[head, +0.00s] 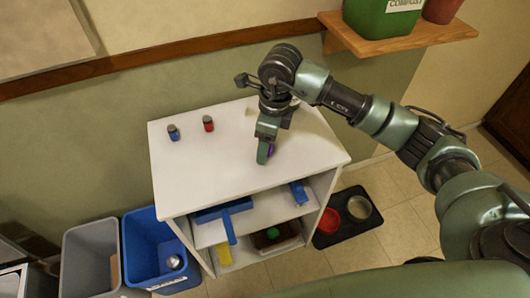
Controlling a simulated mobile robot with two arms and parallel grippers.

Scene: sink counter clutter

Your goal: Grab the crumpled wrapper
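My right arm comes in from the right, and its gripper (265,150) points down at the white cabinet top (215,180), right of its middle. A small purple thing (270,150) shows at the fingers, mostly hidden by them. I cannot tell whether it is the crumpled wrapper or whether the fingers are closed on it. No other wrapper can be made out. My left gripper is not in view.
A blue-sided jar (173,133) and a red one (208,124) stand at the back left of the top. Below are a grey bin (90,258), a blue bin (143,240) and a red bowl (330,221). A wooden shelf (400,40) holds a green compost bin (381,18).

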